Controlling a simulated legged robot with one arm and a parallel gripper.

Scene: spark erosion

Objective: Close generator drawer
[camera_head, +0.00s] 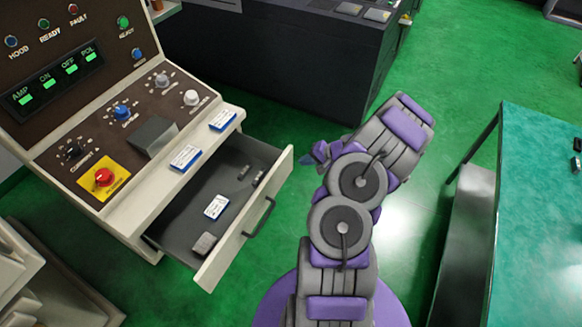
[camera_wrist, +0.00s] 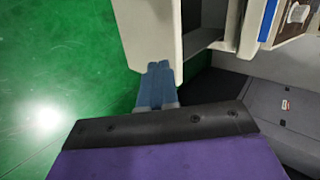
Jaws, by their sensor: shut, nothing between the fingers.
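The generator drawer (camera_head: 236,233) is pulled out from the cream generator console (camera_head: 118,212), with a dark handle (camera_head: 260,216) on its cream front. My gripper (camera_head: 316,154) is just right of the far end of the drawer front, with my arm bent over the floor to the right. In the wrist view my gripper's blue-grey fingers (camera_wrist: 157,84) are shut together and empty, close to the cream drawer front (camera_wrist: 146,32). I cannot tell whether they touch it.
Inside the drawer lie a white-blue card (camera_head: 215,207), a grey block (camera_head: 204,244) and small cylinders (camera_head: 258,178). A dark cabinet (camera_head: 285,60) stands behind. A teal-topped table (camera_head: 540,200) is on the right. Green floor (camera_head: 440,120) is clear between them.

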